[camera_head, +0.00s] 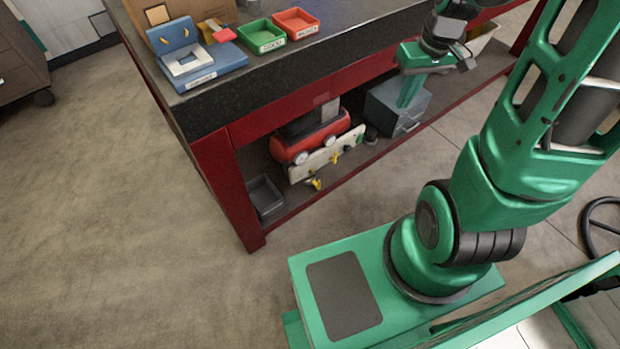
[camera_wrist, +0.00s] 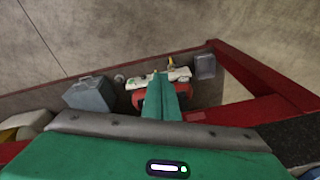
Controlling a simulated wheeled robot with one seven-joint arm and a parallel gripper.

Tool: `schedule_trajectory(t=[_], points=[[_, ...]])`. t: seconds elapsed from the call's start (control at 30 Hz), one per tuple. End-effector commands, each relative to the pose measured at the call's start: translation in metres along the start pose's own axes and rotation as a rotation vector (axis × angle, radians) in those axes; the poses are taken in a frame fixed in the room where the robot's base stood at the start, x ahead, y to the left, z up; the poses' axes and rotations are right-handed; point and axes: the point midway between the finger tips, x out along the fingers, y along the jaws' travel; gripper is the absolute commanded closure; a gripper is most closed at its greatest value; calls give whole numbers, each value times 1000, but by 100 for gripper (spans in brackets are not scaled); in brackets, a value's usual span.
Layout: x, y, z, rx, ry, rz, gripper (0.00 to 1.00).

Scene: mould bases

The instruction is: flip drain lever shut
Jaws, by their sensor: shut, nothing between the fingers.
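A pale board (camera_head: 325,155) with small yellow-handled levers stands in front of a red tank (camera_head: 310,134) on the bench's lower shelf. One yellow lever (camera_head: 314,183) is at the board's lower left edge, and another yellow lever (camera_head: 335,158) is nearer its middle. I cannot tell which is the drain lever or how it is set. In the wrist view, the board (camera_wrist: 180,75) shows beyond my fingers, with a small yellow lever (camera_wrist: 171,64) at its far edge. My gripper (camera_head: 405,104) is shut and empty, pointing down to the right of the board, apart from it.
A grey toolbox (camera_head: 381,110) stands behind my fingers on the shelf. A dark bin (camera_head: 265,193) sits at the shelf's left end. The red bench frame (camera_head: 232,190) and dark top (camera_head: 225,95) bound the space. The floor (camera_head: 120,220) in front is clear.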

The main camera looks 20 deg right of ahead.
Motion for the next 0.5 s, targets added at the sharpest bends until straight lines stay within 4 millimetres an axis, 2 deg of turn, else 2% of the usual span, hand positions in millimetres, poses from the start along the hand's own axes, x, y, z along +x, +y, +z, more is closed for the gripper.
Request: schedule_trajectory(t=[0.03, 0.2, 0.5], points=[[18, -2, -12, -37, 3, -18, 100], [70, -14, -52, -160, 58, -78, 100], [170, -42, -103, -317, 180, -191, 100]])
